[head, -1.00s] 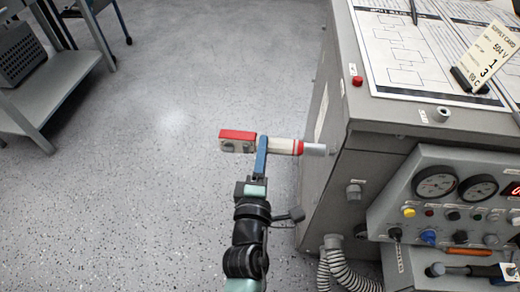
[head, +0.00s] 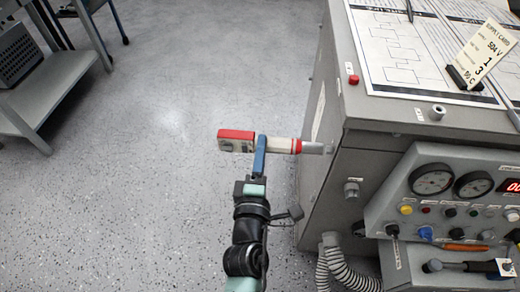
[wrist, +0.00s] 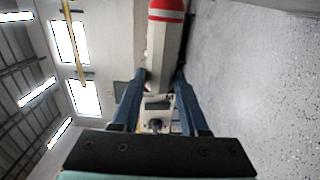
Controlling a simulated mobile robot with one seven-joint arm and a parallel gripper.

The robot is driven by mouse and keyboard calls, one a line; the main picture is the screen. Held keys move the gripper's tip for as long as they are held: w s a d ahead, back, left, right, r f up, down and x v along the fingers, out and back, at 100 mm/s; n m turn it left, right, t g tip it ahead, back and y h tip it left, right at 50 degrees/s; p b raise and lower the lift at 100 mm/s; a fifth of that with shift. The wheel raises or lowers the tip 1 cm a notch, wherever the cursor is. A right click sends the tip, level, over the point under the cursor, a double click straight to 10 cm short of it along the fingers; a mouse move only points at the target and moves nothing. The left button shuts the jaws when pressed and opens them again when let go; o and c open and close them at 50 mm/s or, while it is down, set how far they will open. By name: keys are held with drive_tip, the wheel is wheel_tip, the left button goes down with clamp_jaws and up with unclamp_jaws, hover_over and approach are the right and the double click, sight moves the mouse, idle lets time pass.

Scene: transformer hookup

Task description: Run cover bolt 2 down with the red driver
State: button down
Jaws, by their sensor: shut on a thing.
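The red driver (head: 236,140) lies roughly level across the head view, with a red-topped block at its left end and a cream body with a red ring (head: 297,146). Its grey nose (head: 314,148) points right at the left side of the grey cabinet (head: 375,160) and appears to meet it. My gripper (head: 260,146) is shut on the driver's cream body. The wrist view also shows the driver's body (wrist: 163,55) between my two blue fingers. Cover bolt 2 cannot be made out; the nose hides the spot where it ends.
A control panel with gauges (head: 432,181) is on the cabinet's front, with a ribbed hose (head: 340,265) below. Tools lie on a grey shelf (head: 400,260). A supply card (head: 482,53) stands on top. A grey bench (head: 50,90) is far left; the floor between is clear.

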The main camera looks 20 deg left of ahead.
drive_tip(key=shift+w+d+r+p, duration=0.1)
drive_tip(key=shift+w+d+p, duration=0.15)
drive_tip(key=shift+d+p, duration=0.5)
drive_tip(key=shift+w+d+r+p, duration=0.1)
drive_tip(key=shift+w+d+p, duration=0.1)
drive_tip(key=shift+d+p, duration=0.5)
idle(3.6)
drive_tip(key=shift+a, duration=0.1)
drive_tip(key=shift+s+a+b, duration=0.2)
drive_tip(key=shift+a+b, duration=0.55)
drive_tip(key=shift+b, duration=0.05)
drive_tip(key=shift+s+a+b, duration=0.25)
drive_tip(key=shift+a+b, duration=0.45)
drive_tip(key=shift+b, duration=0.05)
drive_tip(key=shift+s+a+b, duration=0.2)
drive_tip(key=shift+a+b, duration=0.55)
drive_tip(key=shift+b, duration=0.05)
drive_tip(key=shift+s, duration=0.1)
